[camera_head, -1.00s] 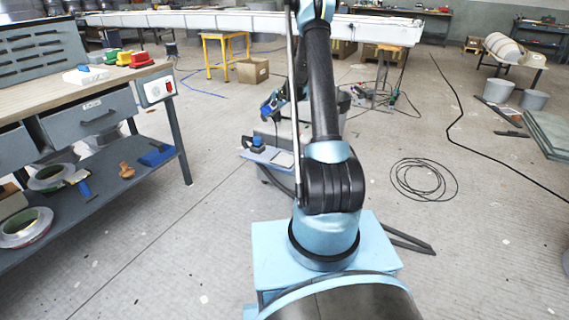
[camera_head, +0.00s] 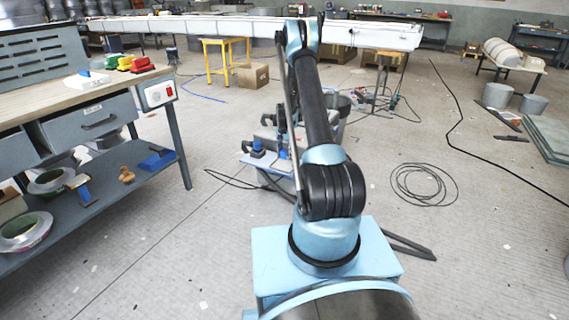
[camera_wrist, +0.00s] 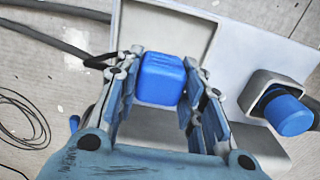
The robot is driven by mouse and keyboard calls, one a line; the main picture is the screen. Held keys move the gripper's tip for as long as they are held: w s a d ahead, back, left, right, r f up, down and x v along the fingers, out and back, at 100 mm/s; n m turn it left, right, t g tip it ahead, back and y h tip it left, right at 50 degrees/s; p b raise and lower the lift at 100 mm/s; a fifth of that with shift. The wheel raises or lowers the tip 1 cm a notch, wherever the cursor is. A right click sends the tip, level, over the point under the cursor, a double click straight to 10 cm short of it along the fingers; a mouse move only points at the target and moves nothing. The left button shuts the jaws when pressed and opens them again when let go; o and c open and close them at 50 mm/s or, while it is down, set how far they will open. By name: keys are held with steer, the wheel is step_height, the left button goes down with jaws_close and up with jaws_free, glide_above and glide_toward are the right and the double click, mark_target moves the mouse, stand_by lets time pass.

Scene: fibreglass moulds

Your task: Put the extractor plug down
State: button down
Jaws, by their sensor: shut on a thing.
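The blue extractor plug (camera_wrist: 160,79) sits between the two fingers of my gripper (camera_wrist: 157,92) in the wrist view, and the fingers are shut on it. Behind it is a light grey surface with a shallow, pale recessed tray (camera_wrist: 185,26). I cannot tell whether the plug touches the surface. In the head view my gripper (camera_head: 281,140) is over a low grey unit (camera_head: 262,163), partly hidden by my arm. A second blue plug-like piece (camera_wrist: 288,114) sits in a grey housing to the right in the wrist view.
A dark cable (camera_head: 235,181) runs along the floor left of the unit. A coiled cable (camera_head: 421,184) lies to the right. A workbench (camera_head: 75,98) stands at the left. A yellow stool (camera_head: 225,43) and cardboard box (camera_head: 252,74) stand farther back. Open floor lies between.

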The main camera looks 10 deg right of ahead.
mark_target(284, 159)
steer(key=shift+f, duration=2.3)
steer(key=c, duration=1.1)
jaws_free()
steer(key=shift+o, duration=0.2)
